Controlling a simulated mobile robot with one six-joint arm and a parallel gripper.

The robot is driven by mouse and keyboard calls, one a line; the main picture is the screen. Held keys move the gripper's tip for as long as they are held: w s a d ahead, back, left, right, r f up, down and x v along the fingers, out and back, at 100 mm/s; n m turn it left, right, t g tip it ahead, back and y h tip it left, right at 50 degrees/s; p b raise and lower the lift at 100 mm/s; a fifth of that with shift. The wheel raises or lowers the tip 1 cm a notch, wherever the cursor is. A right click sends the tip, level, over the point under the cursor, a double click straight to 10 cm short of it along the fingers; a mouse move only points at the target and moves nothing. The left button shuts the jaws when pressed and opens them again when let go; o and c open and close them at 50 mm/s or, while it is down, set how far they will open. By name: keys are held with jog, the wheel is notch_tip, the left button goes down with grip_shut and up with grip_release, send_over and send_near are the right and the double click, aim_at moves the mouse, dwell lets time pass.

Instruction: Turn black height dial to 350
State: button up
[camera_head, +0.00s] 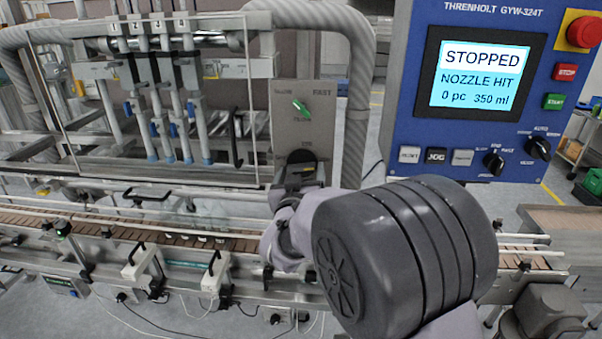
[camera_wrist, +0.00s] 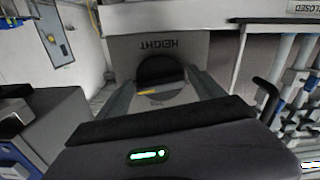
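The black height dial (camera_head: 302,157) sits on the grey panel below a green switch, partly hidden behind my gripper (camera_head: 297,182). In the wrist view the dial (camera_wrist: 160,70) is a dark round knob below the upside-down HEIGHT label, with a small yellow mark near its lower edge. My gripper (camera_wrist: 161,84) reaches toward it, with its two fingers apart, one on each side of the dial. I cannot tell whether they touch it. The dial's scale and reading are not legible.
The blue control panel's screen (camera_head: 480,75) reads STOPPED, NOZZLE HIT, 0 pc, 350 ml. The green switch (camera_head: 301,107) is above the dial. A grey hose (camera_head: 357,120) is at its right, and a black handle (camera_wrist: 268,95) is close by. The conveyor (camera_head: 110,226) runs below.

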jog(key=c, duration=1)
jog(key=shift+n, duration=0.4)
jog(key=n+p, duration=0.1)
jog(key=n, duration=0.3)
jog(key=n+p, duration=0.1)
jog(key=n, duration=0.3)
jog(key=n+p, duration=0.2)
jog(key=n, duration=0.2)
jog(key=shift+d+r+n, duration=0.25)
jog(key=shift+n, duration=0.15)
